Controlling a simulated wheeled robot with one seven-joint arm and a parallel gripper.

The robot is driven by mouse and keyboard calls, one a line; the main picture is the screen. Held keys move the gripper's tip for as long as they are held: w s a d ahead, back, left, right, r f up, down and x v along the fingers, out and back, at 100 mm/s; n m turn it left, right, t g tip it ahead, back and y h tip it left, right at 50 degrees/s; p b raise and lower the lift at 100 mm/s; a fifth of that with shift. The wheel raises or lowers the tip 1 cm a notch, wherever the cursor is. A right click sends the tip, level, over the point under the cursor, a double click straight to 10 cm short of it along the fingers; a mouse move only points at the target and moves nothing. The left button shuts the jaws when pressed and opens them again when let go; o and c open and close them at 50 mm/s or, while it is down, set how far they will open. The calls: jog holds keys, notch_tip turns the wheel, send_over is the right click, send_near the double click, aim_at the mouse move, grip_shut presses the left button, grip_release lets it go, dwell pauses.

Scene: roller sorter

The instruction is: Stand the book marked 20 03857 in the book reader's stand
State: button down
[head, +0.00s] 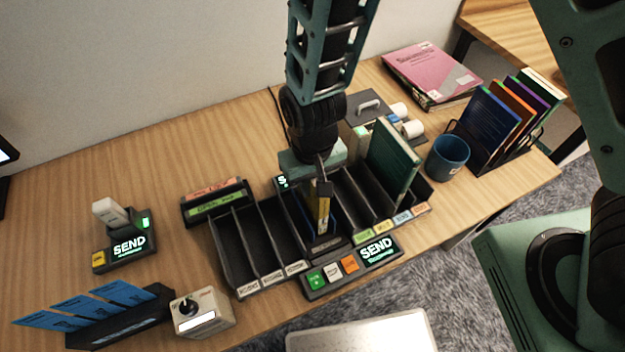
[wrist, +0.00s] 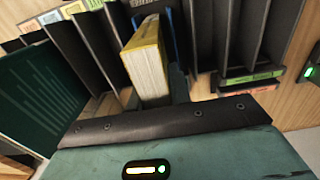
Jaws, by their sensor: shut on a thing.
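My gripper (head: 322,188) is shut on a thin yellow book and points down over the middle of the sorter. The yellow book (head: 323,218) is upright in the head view, its lower end at a dark holder in the middle of the row; I cannot tell whether it rests there. In the wrist view the yellow book (wrist: 148,62) shows its pale page edges, with a blue surface (wrist: 172,32) beside it. Its number is not readable. My fingertips are mostly hidden there. I cannot tell for certain which holder is the book reader's stand.
Black sorter slots (head: 232,255) flank the book, and a tall green book (head: 394,160) stands at right. A SEND console (head: 350,267) lies in front. A blue mug (head: 447,158), a rack of books (head: 490,135) and pink books (head: 430,72) are farther right.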

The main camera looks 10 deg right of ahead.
jog(key=shift+f+b, duration=0.35)
jog(key=shift+f, duration=0.25)
jog(key=c, duration=1.2)
grip_release()
notch_tip(320, 180, up, 18)
jog(key=shift+f, duration=0.25)
